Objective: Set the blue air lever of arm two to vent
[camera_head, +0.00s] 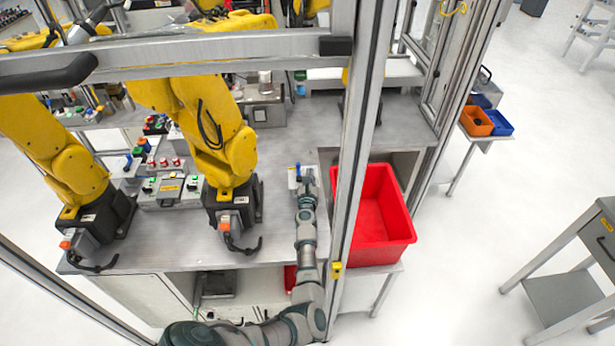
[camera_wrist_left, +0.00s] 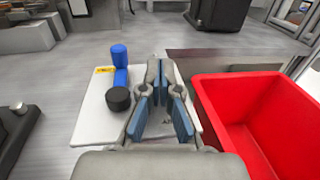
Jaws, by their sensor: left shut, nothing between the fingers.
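A small yellow label sits next to the lever. In the head view the blue lever (camera_head: 298,171) is a small spot at the right end of the bench. My left gripper (camera_head: 307,178) is just right of it, shut and empty. In the left wrist view its fingers (camera_wrist_left: 160,85) are over the panel's right part, apart from the lever. The fingers hide part of the panel's lettering. My right gripper is not in view.
A red bin (camera_head: 378,215) stands right of the bench, close to my left forearm. A cell frame post (camera_head: 358,140) rises between them. Yellow robot arms (camera_head: 210,125) stand on the grey bench (camera_head: 160,245) to the left, with a button box (camera_head: 165,190) between two of them.

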